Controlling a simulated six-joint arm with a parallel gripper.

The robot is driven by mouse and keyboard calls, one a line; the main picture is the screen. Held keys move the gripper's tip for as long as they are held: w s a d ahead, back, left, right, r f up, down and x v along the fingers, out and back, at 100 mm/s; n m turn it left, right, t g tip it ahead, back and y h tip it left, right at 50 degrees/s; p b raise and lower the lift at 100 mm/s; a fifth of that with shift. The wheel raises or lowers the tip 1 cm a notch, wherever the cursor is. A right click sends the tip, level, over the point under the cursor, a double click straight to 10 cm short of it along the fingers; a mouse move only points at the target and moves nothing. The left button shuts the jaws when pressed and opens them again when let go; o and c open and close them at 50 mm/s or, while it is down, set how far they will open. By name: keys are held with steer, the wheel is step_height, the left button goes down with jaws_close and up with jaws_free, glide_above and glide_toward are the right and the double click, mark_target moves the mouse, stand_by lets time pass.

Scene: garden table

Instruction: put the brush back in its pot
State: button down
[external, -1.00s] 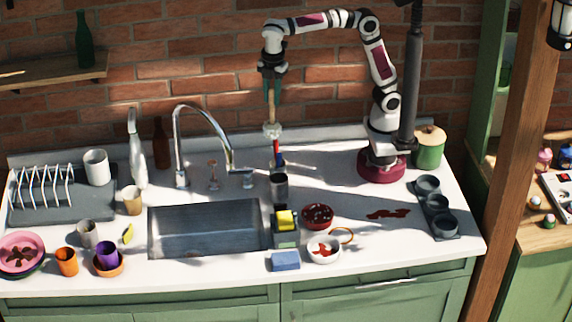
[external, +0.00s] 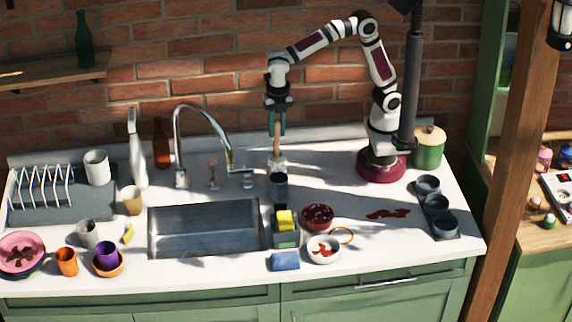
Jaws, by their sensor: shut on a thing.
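My gripper (external: 277,128) points down behind the sink's right end. It is shut on the brush (external: 277,145), gripping its wooden handle. The brush hangs upright with its pale head (external: 277,163) downward. A dark grey metal pot (external: 279,191) stands on the counter right of the sink. The brush head shows right above the pot's rim in the picture. I cannot tell whether the head is over the mouth or a little behind it.
The tap (external: 205,125) curves up left of my gripper. A sponge caddy (external: 286,238) with a yellow sponge stands in front of the pot, and a blue sponge (external: 285,261) lies before it.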

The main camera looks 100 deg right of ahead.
mark_target(279, 158)
steer(key=shift+n, duration=0.4)
steer(key=f, duration=1)
steer(key=shift+s+a+f, duration=0.2)
steer(key=shift+f, duration=0.25)
steer(key=c, duration=0.7)
jaws_free()
steer(key=r, duration=1.2)
steer(key=shift+s+d+r, duration=0.15)
steer(key=shift+s, duration=0.2)
steer(key=s+d+f+m, duration=0.1)
steer(key=s+d+m, duration=0.1)
steer(key=s+m, duration=0.5)
steer(key=s+d+f+m+y, duration=0.1)
steer(key=s+d+m, duration=0.1)
steer(key=s+m, duration=0.6)
steer(key=s+d+f+m, duration=0.1)
steer(key=s+d+m, duration=0.1)
steer(key=s+m, duration=0.5)
steer(key=shift+s+f+m+y, duration=0.1)
steer(key=shift+s+m+y, duration=0.1)
steer(key=shift+m, duration=0.75)
steer(key=shift+s+f+m+y, duration=0.1)
steer(key=shift+s+m+y, duration=0.1)
steer(key=shift+m, duration=0.75)
